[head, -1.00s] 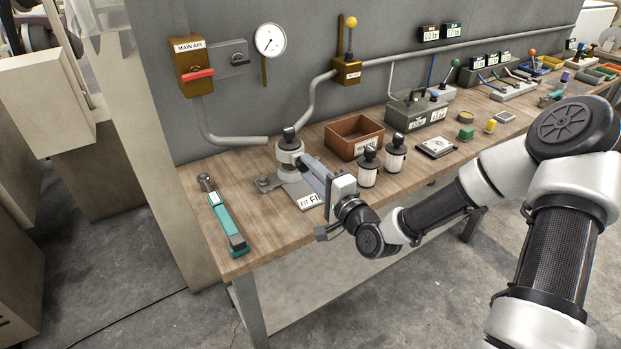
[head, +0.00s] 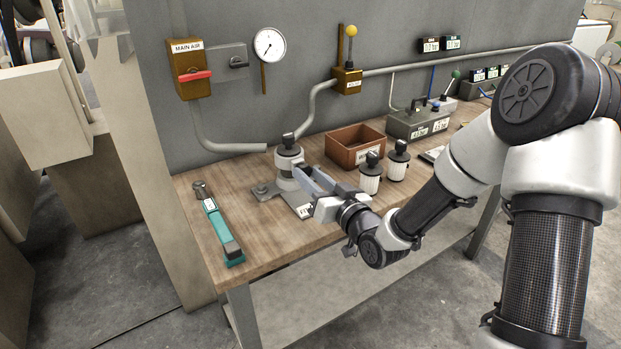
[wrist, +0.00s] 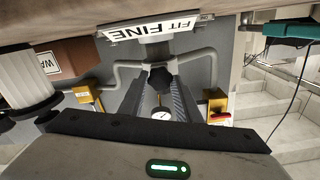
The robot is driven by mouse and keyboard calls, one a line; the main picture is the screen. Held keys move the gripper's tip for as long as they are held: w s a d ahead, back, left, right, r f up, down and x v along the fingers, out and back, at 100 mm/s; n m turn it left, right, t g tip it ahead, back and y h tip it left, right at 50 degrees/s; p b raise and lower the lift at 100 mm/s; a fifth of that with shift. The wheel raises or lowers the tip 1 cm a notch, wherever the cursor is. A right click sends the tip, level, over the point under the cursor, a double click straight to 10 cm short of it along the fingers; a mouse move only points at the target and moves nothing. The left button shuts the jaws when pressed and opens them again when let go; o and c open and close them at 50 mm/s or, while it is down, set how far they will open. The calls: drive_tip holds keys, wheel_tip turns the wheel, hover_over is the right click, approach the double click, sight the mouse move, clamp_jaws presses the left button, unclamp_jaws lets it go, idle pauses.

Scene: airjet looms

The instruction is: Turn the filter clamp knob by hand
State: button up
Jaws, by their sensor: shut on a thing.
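The filter unit (head: 289,163), a pale round housing with a black top, stands on a grey bracket on the bench near the wall pipe. My gripper (head: 302,175) reaches its front side from the right, with its fingers level with the housing. In the wrist view the dark clamp knob (wrist: 160,78) sits between the two fingertips (wrist: 160,88), and my gripper is shut on it. The head view hides the knob behind the fingers.
A teal-handled tool (head: 218,226) lies on the left of the bench. A brown bin (head: 352,147) and two white canisters with black tops (head: 370,177) (head: 397,163) stand right of the filter, close to my arm.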

drive_tip(key=o, duration=0.8)
drive_tip(key=shift+c, duration=0.2)
drive_tip(key=shift+s+d, duration=0.1)
drive_tip(key=shift+s, duration=0.05)
drive_tip(key=shift+v, duration=0.85)
drive_tip(key=shift+r, duration=0.1)
